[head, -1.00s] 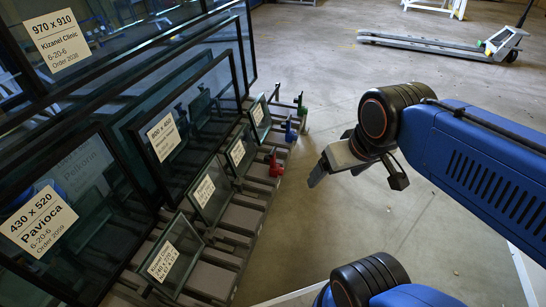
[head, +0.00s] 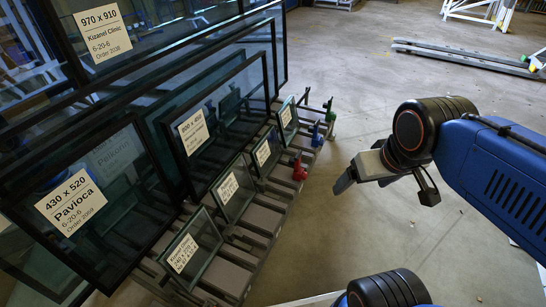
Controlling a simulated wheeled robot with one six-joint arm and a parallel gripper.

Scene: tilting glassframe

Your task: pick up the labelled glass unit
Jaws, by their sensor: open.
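Several glass units with white labels lean on a rack at the left. A large dark-edged unit marked 430 x 520 Pavioca (head: 72,202) stands nearest. Behind it are one whose label seems to start with 800 (head: 193,132) and a larger one marked 970 x 910 (head: 104,32). Small labelled panes stand in a row in front: a near one (head: 183,252), a middle one (head: 229,188), another (head: 263,153) and a far one (head: 286,117). My gripper (head: 345,182) is open and empty, right of the rack and apart from every pane.
The rack's grey slats (head: 255,222) carry the panes. A red clamp-like part (head: 299,170) and a blue one (head: 316,137) jut from its right edge, toward my gripper. Bare concrete floor (head: 370,60) lies beyond. A pallet truck (head: 470,59) stands far right.

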